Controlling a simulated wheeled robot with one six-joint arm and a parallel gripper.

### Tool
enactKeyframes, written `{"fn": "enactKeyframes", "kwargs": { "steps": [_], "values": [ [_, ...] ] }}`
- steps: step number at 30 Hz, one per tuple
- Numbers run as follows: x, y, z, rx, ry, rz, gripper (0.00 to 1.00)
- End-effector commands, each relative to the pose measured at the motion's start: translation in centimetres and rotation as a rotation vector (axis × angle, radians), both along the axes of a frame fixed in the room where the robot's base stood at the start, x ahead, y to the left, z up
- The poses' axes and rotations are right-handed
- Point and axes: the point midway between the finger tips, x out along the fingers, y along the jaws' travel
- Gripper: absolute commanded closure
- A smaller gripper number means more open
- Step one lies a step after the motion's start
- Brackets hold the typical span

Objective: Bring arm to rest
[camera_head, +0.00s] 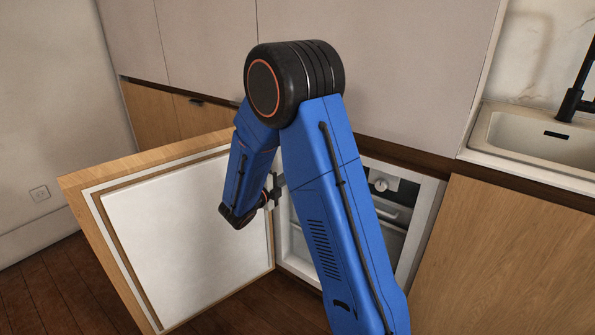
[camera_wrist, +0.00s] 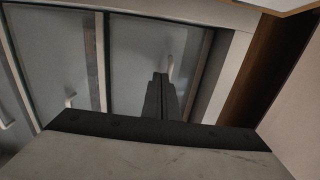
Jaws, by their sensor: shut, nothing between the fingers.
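My blue arm is bent at a black elbow joint and reaches down to the open fridge. My gripper (camera_head: 275,187) is small and partly hidden in the head view, between the open fridge door (camera_head: 190,235) and the fridge opening (camera_head: 392,215). In the wrist view my gripper (camera_wrist: 163,82) shows its dark fingers together and empty, pointing at the fridge interior. Glass shelves with pale edges (camera_wrist: 101,60) lie beyond the fingertips. I cannot tell how far apart they are.
The wood-faced fridge door stands wide open to the left of my arm. A sink (camera_head: 540,140) with a black tap (camera_head: 575,95) is at the right. Pale upper cabinets (camera_head: 400,70) are behind the elbow. Dark wooden floor (camera_head: 45,290) is free at the lower left.

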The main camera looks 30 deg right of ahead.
Motion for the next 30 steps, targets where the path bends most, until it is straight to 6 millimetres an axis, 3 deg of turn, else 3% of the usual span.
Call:
{"fn": "enactKeyframes", "kwargs": {
  "steps": [6, 15, 24, 30],
  "values": [
    [-1.5, 3.5, 0.0, 0.0, 0.001, 0.004, 1.0],
    [-2.7, 6.0, -0.1, 0.0, 0.001, 0.001, 1.0],
    [-3.4, 5.8, 0.2, 0.023, -0.021, -0.016, 1.0],
    [-7.4, 3.2, 2.0, 0.188, -0.201, -0.135, 1.0]
  ]
}}
